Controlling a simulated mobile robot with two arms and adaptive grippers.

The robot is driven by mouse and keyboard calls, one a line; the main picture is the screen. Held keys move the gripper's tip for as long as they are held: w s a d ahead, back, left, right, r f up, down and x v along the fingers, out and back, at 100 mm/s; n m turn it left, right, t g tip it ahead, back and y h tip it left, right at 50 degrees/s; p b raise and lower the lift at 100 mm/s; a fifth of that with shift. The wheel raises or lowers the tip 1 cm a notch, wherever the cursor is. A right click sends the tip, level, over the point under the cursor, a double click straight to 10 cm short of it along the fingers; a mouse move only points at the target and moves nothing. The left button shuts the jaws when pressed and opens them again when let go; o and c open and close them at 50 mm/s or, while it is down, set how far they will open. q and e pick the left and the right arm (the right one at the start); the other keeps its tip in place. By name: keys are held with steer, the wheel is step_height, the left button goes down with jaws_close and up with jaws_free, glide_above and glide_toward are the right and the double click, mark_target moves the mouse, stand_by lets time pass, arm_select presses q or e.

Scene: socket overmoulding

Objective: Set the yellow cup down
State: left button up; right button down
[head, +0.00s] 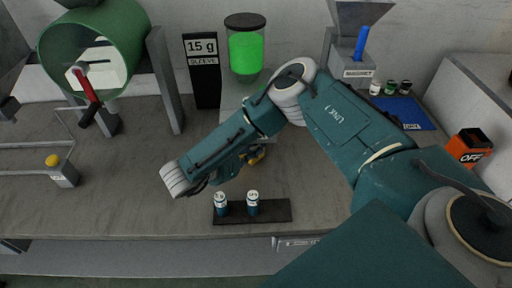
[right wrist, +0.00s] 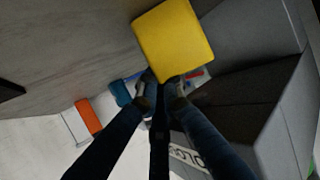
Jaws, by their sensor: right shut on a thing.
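The yellow cup (right wrist: 172,40) fills the upper middle of the right wrist view, with its square face towards the camera. My right gripper (right wrist: 162,92) is shut on it, with the two fingertips at its lower edge. In the head view a small part of the yellow cup (head: 258,155) shows just beyond my right forearm, below the green-filled dispenser. The arm hides most of the gripper there. I cannot tell whether the cup touches the bench. My left gripper is not in view.
The dispenser (head: 246,52) stands behind the cup, beside a black "15 g SLEEVE" sign (head: 202,72). A dark rack (head: 280,212) with two small vials is at the front edge. A green drum (head: 120,30) is at left. The bench (head: 120,205) is clear at front left.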

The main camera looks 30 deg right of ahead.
steer(key=shift+a+r, duration=0.15)
steer(key=shift+a, duration=0.5)
steer(key=shift+d, duration=0.1)
steer(key=shift+d+f, duration=0.2)
steer(key=shift+f, duration=0.05)
steer(key=c, duration=2.2)
jaws_free()
steer(key=shift+d, duration=0.1)
steer(key=shift+r, duration=0.1)
steer(key=shift+a+r, duration=0.2)
steer(key=shift+r, duration=0.05)
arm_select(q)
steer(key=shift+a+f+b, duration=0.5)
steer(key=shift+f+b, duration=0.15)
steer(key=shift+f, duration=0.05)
arm_select(e)
steer(key=v, duration=1.1)
steer(key=shift+s+a, duration=0.15)
steer(key=shift+a, duration=0.25)
